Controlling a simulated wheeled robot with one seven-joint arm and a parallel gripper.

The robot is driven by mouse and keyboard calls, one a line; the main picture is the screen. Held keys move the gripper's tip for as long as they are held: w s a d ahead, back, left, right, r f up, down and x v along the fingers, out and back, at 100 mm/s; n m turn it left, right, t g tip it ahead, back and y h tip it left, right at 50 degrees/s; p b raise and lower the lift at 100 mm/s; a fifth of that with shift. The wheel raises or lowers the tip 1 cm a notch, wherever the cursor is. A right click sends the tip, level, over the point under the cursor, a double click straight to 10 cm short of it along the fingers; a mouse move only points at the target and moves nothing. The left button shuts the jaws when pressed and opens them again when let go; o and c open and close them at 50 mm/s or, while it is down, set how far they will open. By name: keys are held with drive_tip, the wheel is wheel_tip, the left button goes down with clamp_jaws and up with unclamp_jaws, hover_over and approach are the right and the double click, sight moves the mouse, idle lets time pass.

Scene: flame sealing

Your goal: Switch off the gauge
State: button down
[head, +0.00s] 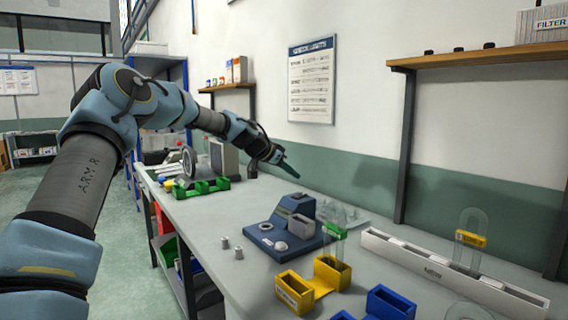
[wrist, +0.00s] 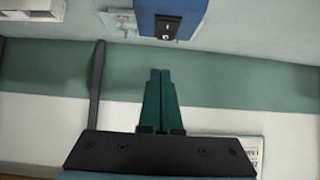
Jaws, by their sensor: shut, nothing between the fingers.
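A blue bench unit (head: 290,230), which appears to be the gauge, stands on the table with a raised block at its back and round parts on top. In the wrist view part of a blue body (wrist: 190,8) shows at the top edge, with a small black switch (wrist: 168,27) on its end face. I cannot tell the switch's position. My gripper (head: 290,169) is above and behind the unit, clear of it. Its green fingers also show in the wrist view (wrist: 160,74), pressed together and empty, pointing towards the switch and apart from it.
Yellow bins (head: 318,284) and blue bins (head: 390,303) stand at the table's front. A long white rack (head: 440,268) runs along the right. Two small metal pieces (head: 231,248) lie left of the unit. A green holder (head: 206,187) and grey device (head: 224,160) stand farther left.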

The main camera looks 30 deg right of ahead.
sight(302, 194)
drive_tip(key=f, duration=0.1)
drive_tip(key=d+f+p, duration=0.1)
drive_tip(key=f, duration=0.1)
drive_tip(key=d+f, duration=0.1)
drive_tip(key=shift+w+d+f+p, duration=0.2)
drive_tip(key=shift+w+p, duration=0.05)
drive_tip(key=shift+p, duration=0.15)
drive_tip(key=shift+d+f, duration=0.1)
drive_tip(key=shift+f, duration=0.5)
drive_tip(key=shift+d+f+y+p, duration=0.1)
drive_tip(key=shift+d+y+p, duration=0.05)
drive_tip(key=shift+y+p, duration=0.2)
drive_tip(key=shift+w+d+r, duration=0.15)
drive_tip(key=shift+d+r, duration=0.05)
drive_tip(key=shift+d, duration=0.5)
